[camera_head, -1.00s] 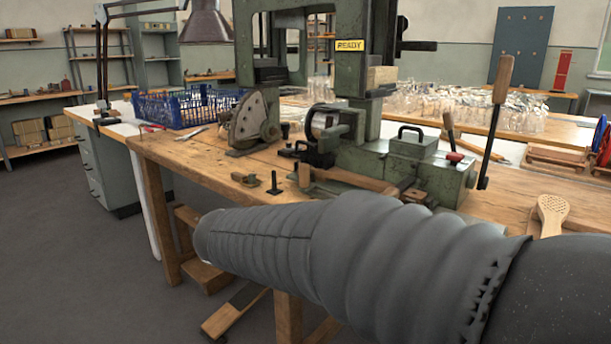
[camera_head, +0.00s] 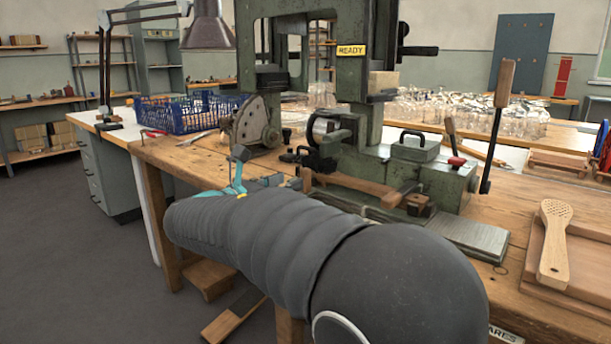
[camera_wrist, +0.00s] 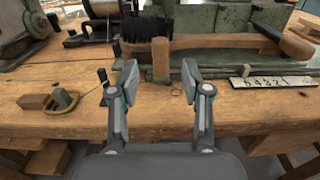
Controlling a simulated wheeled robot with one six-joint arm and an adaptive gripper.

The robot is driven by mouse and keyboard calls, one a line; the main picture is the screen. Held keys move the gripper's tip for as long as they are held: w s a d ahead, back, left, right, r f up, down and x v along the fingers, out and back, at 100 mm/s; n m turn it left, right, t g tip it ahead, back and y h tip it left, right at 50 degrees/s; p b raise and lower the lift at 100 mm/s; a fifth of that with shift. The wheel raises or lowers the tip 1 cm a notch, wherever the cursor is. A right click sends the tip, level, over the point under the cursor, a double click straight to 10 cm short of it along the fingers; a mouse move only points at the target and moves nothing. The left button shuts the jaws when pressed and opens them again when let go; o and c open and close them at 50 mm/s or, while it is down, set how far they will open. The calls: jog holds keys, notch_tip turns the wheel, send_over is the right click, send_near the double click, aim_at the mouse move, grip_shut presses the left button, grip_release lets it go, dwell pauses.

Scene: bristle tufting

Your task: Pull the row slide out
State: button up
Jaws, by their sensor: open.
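The green tufting machine (camera_head: 400,165) stands on the wooden bench. Low on its front are a grey metal rail (camera_wrist: 225,72) and a white plate with numbers (camera_wrist: 285,83). An upright wooden peg or grip (camera_wrist: 160,60) stands at the rail's left end; I cannot tell for certain which part is the row slide. A wooden brush body (camera_wrist: 230,41) with dark bristles lies behind the peg. My gripper (camera_wrist: 166,82) is open and empty at the bench's front edge, its fingers apart in front of the peg. In the head view my arm hides part of the bench front.
A black-knobbed post (camera_wrist: 103,78) stands close to my left finger. A wooden piece with a yellow ring (camera_wrist: 62,100) lies farther left. A paddle-shaped wooden brush (camera_head: 555,240) lies at the bench's right. A blue crate (camera_head: 190,110) is at the back left. Bare bench lies before the rail.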

aim_at(302, 175)
jog(key=x, duration=0.7)
grip_shut()
